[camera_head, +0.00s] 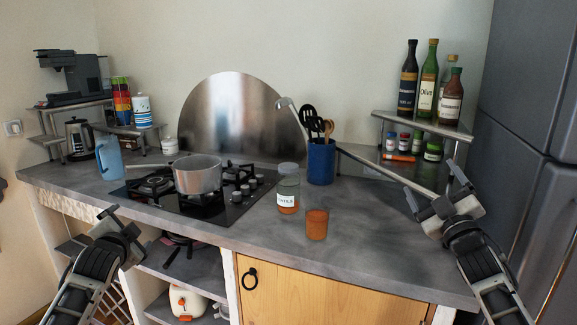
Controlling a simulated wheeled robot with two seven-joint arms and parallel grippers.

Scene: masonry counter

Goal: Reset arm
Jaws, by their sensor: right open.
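My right gripper (434,182) is open and empty at the right of the view. Its two fingers are spread apart over the right end of the grey counter (370,235), in front of the corner shelf. My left gripper (122,222) is at the lower left, by the counter's front edge. Its fingertips are small and dark here, so I cannot tell whether it is open or shut. I see no object held by either gripper.
A pot (198,175) stands on the hob (225,205). A labelled jar (288,190), an orange-brown cup (317,225) and a blue utensil holder (321,162) stand right of it. Bottles stand on the corner shelf (455,130). A dark fridge (530,130) bounds the right.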

